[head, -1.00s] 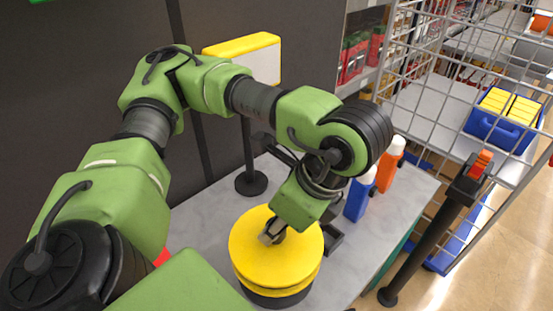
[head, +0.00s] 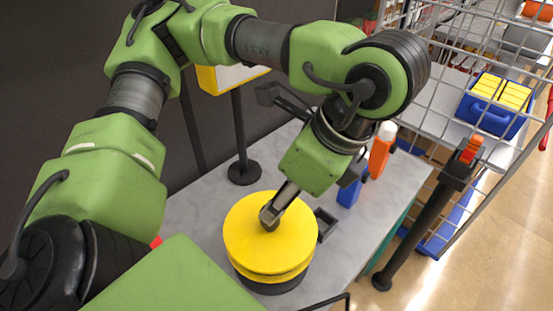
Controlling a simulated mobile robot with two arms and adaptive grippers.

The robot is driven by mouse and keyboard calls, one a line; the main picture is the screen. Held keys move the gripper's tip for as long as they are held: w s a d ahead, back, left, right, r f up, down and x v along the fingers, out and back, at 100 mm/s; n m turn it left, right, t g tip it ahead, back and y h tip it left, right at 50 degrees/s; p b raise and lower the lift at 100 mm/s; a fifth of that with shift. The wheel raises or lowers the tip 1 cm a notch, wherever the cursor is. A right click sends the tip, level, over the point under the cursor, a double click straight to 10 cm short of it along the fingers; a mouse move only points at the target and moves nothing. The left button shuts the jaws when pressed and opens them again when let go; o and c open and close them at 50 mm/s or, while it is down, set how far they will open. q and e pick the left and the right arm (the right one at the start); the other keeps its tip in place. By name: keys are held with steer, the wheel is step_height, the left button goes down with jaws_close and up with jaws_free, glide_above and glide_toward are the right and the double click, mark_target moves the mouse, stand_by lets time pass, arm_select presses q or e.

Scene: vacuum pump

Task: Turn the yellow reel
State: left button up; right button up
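The yellow reel (head: 285,245) is a stacked yellow disc on a dark base, standing upright on the grey table. A grey finger ends at a small dark part on the reel's top face. The finger shows nearly edge-on, so I cannot tell whether it is open or shut, or whether it grips that part. My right gripper is not in view.
A blue bottle (head: 349,190) and an orange bottle (head: 380,152) stand on the table (head: 392,200) behind the reel. A small dark tray (head: 325,224) sits right beside the reel. A wire cage (head: 425,75) and black post (head: 420,232) stand at right. A thin black bar (head: 346,302) shows at the bottom edge.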

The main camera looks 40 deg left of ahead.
arm_select(q)
steer(key=shift+d+r, duration=0.1)
steer(key=shift+r, duration=0.25)
